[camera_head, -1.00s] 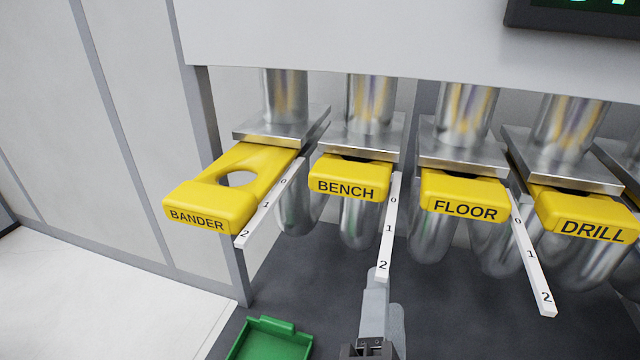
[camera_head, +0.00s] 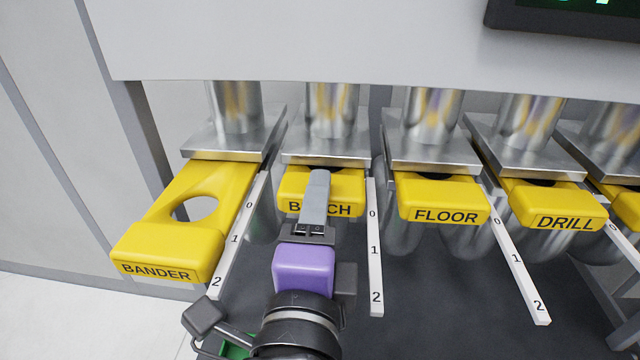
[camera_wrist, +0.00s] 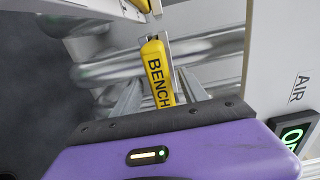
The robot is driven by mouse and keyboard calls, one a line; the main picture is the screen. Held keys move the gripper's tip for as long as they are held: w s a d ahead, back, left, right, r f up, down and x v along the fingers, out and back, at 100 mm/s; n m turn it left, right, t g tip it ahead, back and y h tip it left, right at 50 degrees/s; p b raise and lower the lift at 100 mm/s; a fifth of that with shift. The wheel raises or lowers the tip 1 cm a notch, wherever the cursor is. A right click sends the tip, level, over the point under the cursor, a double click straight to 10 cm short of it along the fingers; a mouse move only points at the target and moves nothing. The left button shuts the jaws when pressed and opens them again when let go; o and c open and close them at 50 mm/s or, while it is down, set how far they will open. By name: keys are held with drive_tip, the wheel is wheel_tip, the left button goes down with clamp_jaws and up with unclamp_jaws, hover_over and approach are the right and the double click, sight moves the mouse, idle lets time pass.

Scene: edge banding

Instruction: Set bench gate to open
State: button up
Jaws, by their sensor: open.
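The yellow bench gate (camera_head: 345,184) is pushed in, its front near the 0 end of its white scale (camera_head: 374,245). My gripper (camera_head: 319,178) is in front of it, with one grey finger covering the middle of the BENCH label. In the wrist view, the bench gate (camera_wrist: 157,72) shows between my gripper's two spread fingers (camera_wrist: 158,88). The gripper is open. Whether the fingers touch the gate cannot be told.
The bander gate (camera_head: 170,250) at left is pulled out to near 2 on its scale. The floor gate (camera_head: 440,205) and drill gate (camera_head: 560,208) at right are pushed in. Metal pipes (camera_head: 330,112) rise above the gates. A green tray (camera_head: 236,348) is mostly hidden behind my arm.

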drive_tip(key=shift+w+d, duration=0.1)
drive_tip(key=shift+w, duration=1.3)
clamp_jaws()
drive_tip(key=shift+f, duration=0.1)
